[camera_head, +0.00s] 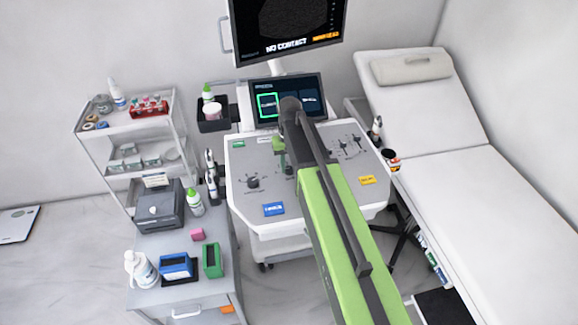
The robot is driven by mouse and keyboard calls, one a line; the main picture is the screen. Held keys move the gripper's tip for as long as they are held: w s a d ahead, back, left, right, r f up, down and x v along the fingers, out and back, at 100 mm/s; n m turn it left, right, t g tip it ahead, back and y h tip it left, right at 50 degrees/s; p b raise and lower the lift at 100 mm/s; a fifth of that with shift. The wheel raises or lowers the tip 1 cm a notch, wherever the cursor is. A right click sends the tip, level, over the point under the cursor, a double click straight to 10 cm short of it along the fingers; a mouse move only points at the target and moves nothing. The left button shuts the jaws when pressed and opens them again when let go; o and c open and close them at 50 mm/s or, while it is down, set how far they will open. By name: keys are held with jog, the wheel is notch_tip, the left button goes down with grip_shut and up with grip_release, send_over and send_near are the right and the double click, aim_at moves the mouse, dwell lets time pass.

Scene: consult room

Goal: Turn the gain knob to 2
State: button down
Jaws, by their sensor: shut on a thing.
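The ultrasound console's grey control panel (330,190) is in the middle of the head view. A dark round knob (253,182) with dial marks sits on its left part; the lettering is too small to read. My green and dark arm reaches over the panel from the lower right. My gripper (286,169) points down at the panel, right of that dial knob and apart from it. It is shut on a small dark thing at the panel, which looks like a knob but is mostly hidden. I cannot read its setting.
A tilted touchscreen (265,98) is behind the panel, with a large monitor (290,22) above. A blue label (274,209) and a yellow label (367,180) lie near the front. A white couch (500,200) stands right, a cabinet (150,243) left.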

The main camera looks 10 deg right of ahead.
jog(key=m, duration=0.3)
jog(key=shift+m, duration=2.3)
jog(key=shift+s, duration=0.1)
jog(key=c, duration=1.1)
grip_release()
jog(key=shift+o, duration=0.2)
